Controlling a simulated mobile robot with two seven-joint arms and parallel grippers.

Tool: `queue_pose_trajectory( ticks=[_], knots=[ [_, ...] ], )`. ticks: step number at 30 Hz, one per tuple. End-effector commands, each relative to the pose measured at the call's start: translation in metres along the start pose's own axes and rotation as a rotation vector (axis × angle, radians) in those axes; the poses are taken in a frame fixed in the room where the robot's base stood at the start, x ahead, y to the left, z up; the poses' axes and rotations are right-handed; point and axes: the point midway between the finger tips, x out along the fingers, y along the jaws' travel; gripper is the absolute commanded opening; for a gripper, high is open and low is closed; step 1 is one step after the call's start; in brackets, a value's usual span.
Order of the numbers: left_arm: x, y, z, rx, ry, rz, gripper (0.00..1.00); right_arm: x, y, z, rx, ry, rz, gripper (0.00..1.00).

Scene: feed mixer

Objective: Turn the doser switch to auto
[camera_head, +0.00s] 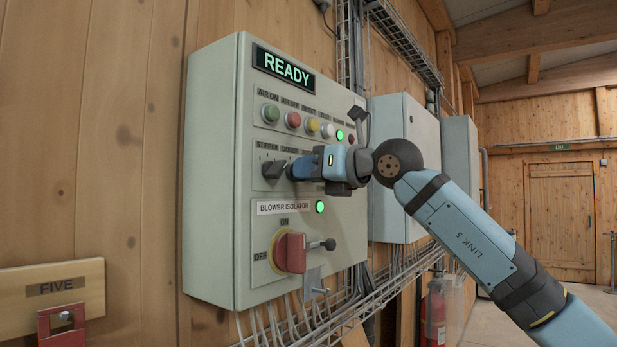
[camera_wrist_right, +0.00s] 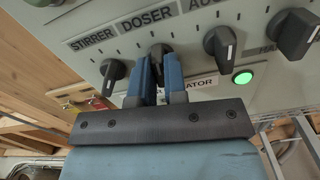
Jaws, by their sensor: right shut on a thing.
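The grey control panel (camera_head: 216,180) hangs on the wooden wall in the head view, with a lit READY display (camera_head: 283,68). In the right wrist view the black doser switch (camera_wrist_right: 160,49) sits under its DOSER label. My right gripper (camera_head: 294,170) is at the switch row, its blue fingers (camera_wrist_right: 160,68) closed on either side of the doser switch. The switch is hidden behind the gripper in the head view. The fingers cover much of the knob, so I cannot tell its setting. My left gripper is not in view.
The stirrer switch (camera_wrist_right: 112,74) is just left of the doser switch, and another black switch (camera_wrist_right: 219,43) is to its right. A green lamp (camera_head: 320,207) is lit below. The red blower isolator handle (camera_head: 290,252) juts out lower down. Coloured buttons (camera_head: 293,119) line the row above.

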Motion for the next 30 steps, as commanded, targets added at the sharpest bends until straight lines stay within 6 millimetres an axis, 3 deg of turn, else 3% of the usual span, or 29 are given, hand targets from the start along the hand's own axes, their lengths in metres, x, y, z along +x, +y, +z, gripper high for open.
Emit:
queue_pose_trajectory(
  ticks=[10, 21, 30],
  knots=[
    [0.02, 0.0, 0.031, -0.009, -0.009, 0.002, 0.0, 0.0, -0.002, -0.004, 0.29, -0.002, 0.001, 0.0],
    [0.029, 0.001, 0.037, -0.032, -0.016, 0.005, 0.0, 0.0, -0.002, -0.002, 0.547, -0.002, 0.001, 0.0],
    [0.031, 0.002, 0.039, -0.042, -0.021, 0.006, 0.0, 0.0, -0.002, -0.001, 0.644, -0.001, 0.001, 0.0]
  ],
)
